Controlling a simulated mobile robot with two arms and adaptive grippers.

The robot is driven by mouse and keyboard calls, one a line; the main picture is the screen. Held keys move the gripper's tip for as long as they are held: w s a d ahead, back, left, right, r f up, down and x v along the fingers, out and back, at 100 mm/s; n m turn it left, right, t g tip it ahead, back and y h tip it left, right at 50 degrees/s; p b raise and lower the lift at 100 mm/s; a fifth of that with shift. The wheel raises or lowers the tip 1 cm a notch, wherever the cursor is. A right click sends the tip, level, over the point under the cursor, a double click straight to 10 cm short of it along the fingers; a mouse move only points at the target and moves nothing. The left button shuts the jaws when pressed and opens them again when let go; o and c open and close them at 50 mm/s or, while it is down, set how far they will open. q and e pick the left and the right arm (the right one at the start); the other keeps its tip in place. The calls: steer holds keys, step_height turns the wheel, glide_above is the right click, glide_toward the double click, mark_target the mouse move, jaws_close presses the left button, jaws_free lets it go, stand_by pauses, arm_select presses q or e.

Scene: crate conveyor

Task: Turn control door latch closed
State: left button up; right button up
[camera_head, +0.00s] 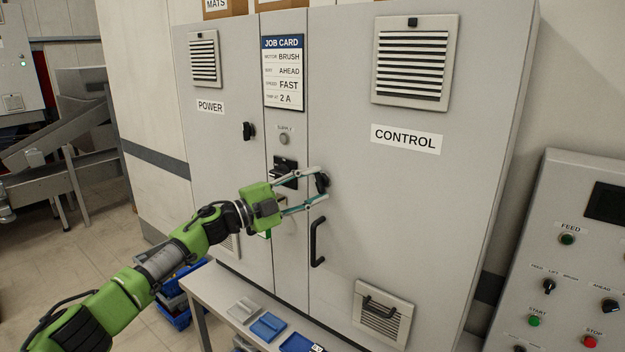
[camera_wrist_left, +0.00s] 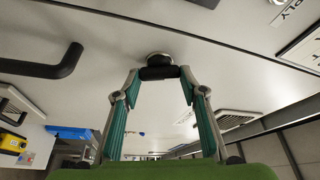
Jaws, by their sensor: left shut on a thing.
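The control door (camera_head: 415,190) is a grey cabinet door that stands shut, with a CONTROL label. Its latch (camera_head: 322,183) is a small black knob near the door's left edge, above a black door handle (camera_head: 317,242). My left gripper (camera_head: 320,187) has its fingers around the latch. In the left wrist view the latch (camera_wrist_left: 158,73) is a black bar on a round base, lying crosswise between the fingertips of my left gripper (camera_wrist_left: 160,77). The handle (camera_wrist_left: 45,68) shows to its left there. My right gripper is not in view.
The power door (camera_head: 215,150) has its own black latch (camera_head: 248,131). A job card (camera_head: 284,73) hangs between the doors above a black switch (camera_head: 285,170). A bench (camera_head: 220,287) with blue trays stands below. A button panel (camera_head: 570,260) stands at the right.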

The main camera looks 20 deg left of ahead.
arm_select(q)
steer(key=shift+m+g+y+p, duration=0.4)
steer(key=shift+m+g+p, duration=0.5)
steer(key=shift+m, duration=1)
steer(key=o, duration=1.1)
steer(key=shift+o, duration=0.2)
steer(key=shift+s+a, duration=0.25)
steer(key=v, duration=1.1)
steer(key=shift+s, duration=0.15)
steer(key=shift+f, duration=0.15)
